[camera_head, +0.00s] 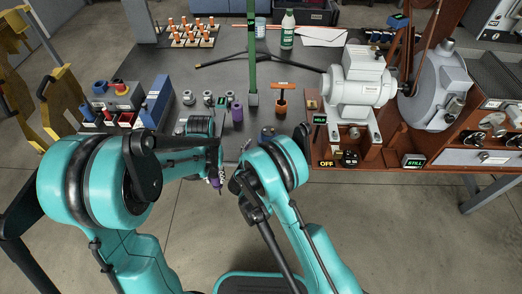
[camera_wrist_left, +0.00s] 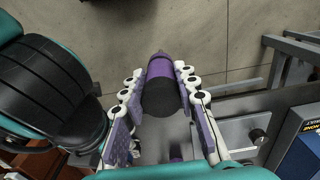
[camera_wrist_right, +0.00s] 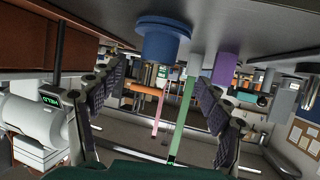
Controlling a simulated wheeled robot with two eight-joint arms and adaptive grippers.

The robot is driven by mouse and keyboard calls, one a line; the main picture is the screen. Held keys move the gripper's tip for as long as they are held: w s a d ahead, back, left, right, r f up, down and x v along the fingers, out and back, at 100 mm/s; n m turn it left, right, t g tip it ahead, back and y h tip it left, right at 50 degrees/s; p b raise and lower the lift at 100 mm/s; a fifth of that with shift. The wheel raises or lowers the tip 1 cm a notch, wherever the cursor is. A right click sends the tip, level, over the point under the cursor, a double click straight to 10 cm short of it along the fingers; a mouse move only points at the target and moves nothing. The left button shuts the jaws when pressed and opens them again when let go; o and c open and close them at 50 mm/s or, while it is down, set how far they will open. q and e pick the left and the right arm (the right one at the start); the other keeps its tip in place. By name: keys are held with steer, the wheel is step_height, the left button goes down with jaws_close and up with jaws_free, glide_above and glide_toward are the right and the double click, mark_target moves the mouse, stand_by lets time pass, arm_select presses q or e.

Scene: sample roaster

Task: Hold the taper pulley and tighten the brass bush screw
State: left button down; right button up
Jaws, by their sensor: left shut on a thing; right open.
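My left gripper (camera_wrist_left: 160,78) is shut on a purple cylinder (camera_wrist_left: 160,72) with a dark round end. In the head view the purple piece (camera_head: 215,180) shows small in front of the table's front edge, partly behind my arms. My right gripper (camera_wrist_right: 160,76) is open and empty. In the right wrist view, which is upside down, a blue flanged cylinder (camera_wrist_right: 164,40) and another purple cylinder (camera_wrist_right: 225,68) stand on the table near its fingers. I cannot tell which piece is the taper pulley. The brass bush screw cannot be made out.
A grey motor machine (camera_head: 357,85) with "OFF" and "STILL" signs fills the right side. Several small metal pieces (camera_head: 189,97) lie mid-table.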

mark_target(269, 133)
arm_select(q)
step_height(269, 133, up, 2)
steer(key=shift+r+p, duration=0.1)
steer(key=shift+p, duration=0.8)
arm_select(e)
steer(key=shift+r+x, duration=0.2)
steer(key=shift+x, duration=0.9)
arm_select(q)
step_height(269, 133, down, 4)
steer(key=b, duration=0.3)
steer(key=shift+r+b, duration=0.15)
steer(key=shift+b, duration=0.15)
arm_select(e)
steer(key=x, duration=0.8)
steer(key=shift+s+f, duration=0.1)
steer(key=shift+f, duration=0.25)
arm_select(q)
steer(key=shift+f, duration=0.2)
arm_select(e)
steer(key=shift+x, duration=0.75)
steer(key=shift+r, duration=0.1)
jaws_close()
steer(key=shift+c, duration=0.4)
jaws_free()
steer(key=shift+r, duration=0.25)
